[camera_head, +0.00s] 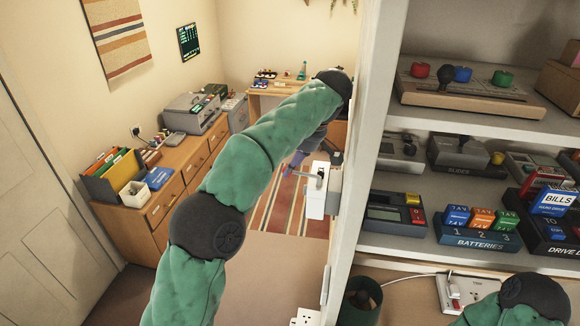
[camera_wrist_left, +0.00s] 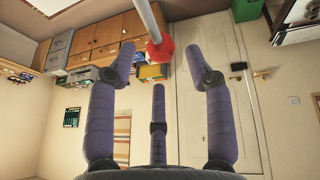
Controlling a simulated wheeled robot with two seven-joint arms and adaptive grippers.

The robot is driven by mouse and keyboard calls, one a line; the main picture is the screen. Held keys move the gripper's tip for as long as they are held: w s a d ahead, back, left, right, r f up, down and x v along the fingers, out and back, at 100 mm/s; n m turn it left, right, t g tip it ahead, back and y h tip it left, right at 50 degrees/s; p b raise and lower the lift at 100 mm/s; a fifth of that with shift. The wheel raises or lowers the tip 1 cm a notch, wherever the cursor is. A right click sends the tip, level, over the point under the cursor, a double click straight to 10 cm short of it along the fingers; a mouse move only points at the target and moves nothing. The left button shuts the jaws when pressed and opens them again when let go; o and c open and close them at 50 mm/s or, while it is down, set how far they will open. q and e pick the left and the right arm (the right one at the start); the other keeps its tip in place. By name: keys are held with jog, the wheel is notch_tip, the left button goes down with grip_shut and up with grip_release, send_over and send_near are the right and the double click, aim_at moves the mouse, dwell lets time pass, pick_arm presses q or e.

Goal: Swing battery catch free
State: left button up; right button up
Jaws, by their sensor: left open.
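A white box (camera_head: 316,202) is fixed to the side of the shelf unit in the head view. A thin grey lever (camera_head: 303,175) sticks out from it to the left. My left gripper (camera_head: 294,163), purple, hangs at the lever's far end, partly hidden behind my green arm. In the left wrist view the lever comes in from the top and ends in a red ball (camera_wrist_left: 160,51). The ball lies between the spread, open fingers (camera_wrist_left: 165,70), apparently touching none. A battery holder (camera_head: 478,240) with blue, orange and green batteries stands on the shelf. I cannot tell which part is the catch.
The shelf unit's upright edge (camera_head: 352,150) is close to my left arm. Shelves hold a board with coloured knobs (camera_head: 465,92) and several devices. A wooden sideboard (camera_head: 150,225) stands at the left. A striped rug (camera_head: 270,215) lies on open floor.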

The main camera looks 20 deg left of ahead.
pick_arm(q)
notch_tip(320, 180, up, 8)
jog(key=shift+f, duration=0.2)
dwell(0.3)
